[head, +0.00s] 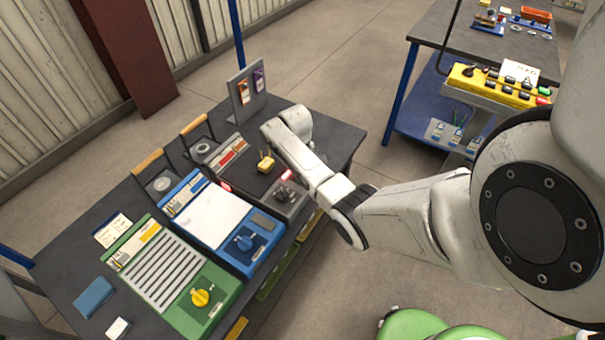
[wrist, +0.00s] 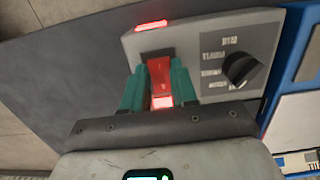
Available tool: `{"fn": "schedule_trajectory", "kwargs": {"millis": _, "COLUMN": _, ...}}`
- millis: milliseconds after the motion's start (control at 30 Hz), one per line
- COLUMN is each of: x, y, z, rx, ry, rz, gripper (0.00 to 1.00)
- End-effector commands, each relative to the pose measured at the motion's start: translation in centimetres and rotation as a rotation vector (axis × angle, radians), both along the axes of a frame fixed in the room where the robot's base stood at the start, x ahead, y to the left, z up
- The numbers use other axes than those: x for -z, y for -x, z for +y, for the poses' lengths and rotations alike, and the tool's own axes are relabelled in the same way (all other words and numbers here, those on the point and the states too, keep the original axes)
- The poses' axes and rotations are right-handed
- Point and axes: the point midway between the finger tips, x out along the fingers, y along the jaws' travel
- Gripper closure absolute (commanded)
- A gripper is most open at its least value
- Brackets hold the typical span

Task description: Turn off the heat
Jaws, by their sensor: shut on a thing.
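A red rocker switch (wrist: 160,76) with a lit lower end sits on a grey control panel (wrist: 215,35) in the wrist view. My gripper (wrist: 161,64) has its teal fingers on either side of this switch, shut on it. A black knob (wrist: 240,68) with a printed scale is to the right of the switch. A red lamp (wrist: 151,25) glows near the panel's upper edge. In the head view, the grey unit with a dark top (head: 256,180) stands beside the blue unit; my arm hides part of it, and my fingertips cannot be made out.
The blue unit (head: 208,213) and green unit (head: 163,268) stand to the left on the dark workbench (head: 75,222), each with a knob. A small yellow object (head: 265,163) rests on the dark top. A tag stand (head: 247,92) is behind. A yellow control box (head: 497,86) is on the right.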

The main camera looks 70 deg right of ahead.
Motion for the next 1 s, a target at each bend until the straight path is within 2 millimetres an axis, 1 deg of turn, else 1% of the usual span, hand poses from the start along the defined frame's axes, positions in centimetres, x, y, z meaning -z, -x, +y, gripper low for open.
{"fn": "schedule_trajectory", "kwargs": {"millis": 33, "x": 0.11, "y": -0.30, "z": -0.07, "rx": -0.003, "ry": -0.006, "rz": 0.034, "gripper": 1.00}}
{"fn": "schedule_trajectory", "kwargs": {"millis": 233, "x": 0.15, "y": -0.52, "z": -0.10, "rx": -0.002, "ry": -0.032, "rz": 0.138, "gripper": 1.00}}
{"fn": "schedule_trajectory", "kwargs": {"millis": 600, "x": -0.04, "y": -0.49, "z": -0.07, "rx": 0.000, "ry": -0.038, "rz": 0.160, "gripper": 1.00}}
{"fn": "schedule_trajectory", "kwargs": {"millis": 633, "x": -0.04, "y": -0.49, "z": -0.07, "rx": 0.000, "ry": -0.038, "rz": 0.160, "gripper": 0.72}}
{"fn": "schedule_trajectory", "kwargs": {"millis": 900, "x": -0.06, "y": -0.49, "z": -0.08, "rx": 0.000, "ry": -0.038, "rz": 0.159, "gripper": 0.47}}
{"fn": "schedule_trajectory", "kwargs": {"millis": 1000, "x": -0.07, "y": -0.49, "z": -0.08, "rx": 0.000, "ry": -0.038, "rz": 0.159, "gripper": 0.47}}
